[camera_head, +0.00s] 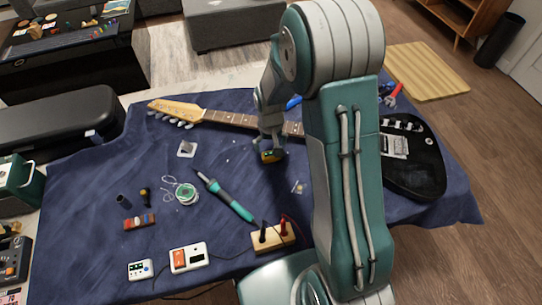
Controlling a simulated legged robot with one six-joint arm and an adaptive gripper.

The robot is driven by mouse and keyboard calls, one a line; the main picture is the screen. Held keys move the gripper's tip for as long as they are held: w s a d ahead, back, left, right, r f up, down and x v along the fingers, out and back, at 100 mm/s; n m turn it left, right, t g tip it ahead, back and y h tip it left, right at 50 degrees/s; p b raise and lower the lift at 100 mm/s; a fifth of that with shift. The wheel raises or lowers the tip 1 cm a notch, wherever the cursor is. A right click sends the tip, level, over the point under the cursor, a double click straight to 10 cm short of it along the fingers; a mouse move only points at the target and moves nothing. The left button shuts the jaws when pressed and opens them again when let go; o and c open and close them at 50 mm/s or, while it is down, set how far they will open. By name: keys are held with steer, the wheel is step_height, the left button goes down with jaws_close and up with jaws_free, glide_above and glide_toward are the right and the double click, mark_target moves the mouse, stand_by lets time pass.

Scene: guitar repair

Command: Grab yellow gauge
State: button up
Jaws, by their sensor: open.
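A small yellow and dark object (269,157), which looks like the yellow gauge, is on the blue cloth near the middle of the table. My gripper (271,149) points down right at it, and the fingers partly cover it. The gripper is open. The view is too small to tell whether the fingers touch the gauge.
An electric guitar lies behind, its neck (235,119) passing behind my arm to a black body (416,165). A teal soldering iron (230,198), solder spool (186,193) and beige block with leads (272,237) lie nearby.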

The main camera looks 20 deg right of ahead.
mark_target(271, 153)
step_height(271, 153, down, 5)
steer(key=c, duration=1)
steer(key=shift+r, duration=0.1)
steer(key=shift+r, duration=0.3)
step_height(271, 153, up, 2)
steer(key=shift+r, duration=0.1)
steer(key=s+a+r, duration=0.3)
steer(key=s+r, duration=0.7)
steer(key=s, duration=0.3)
steer(key=shift+s, duration=0.4)
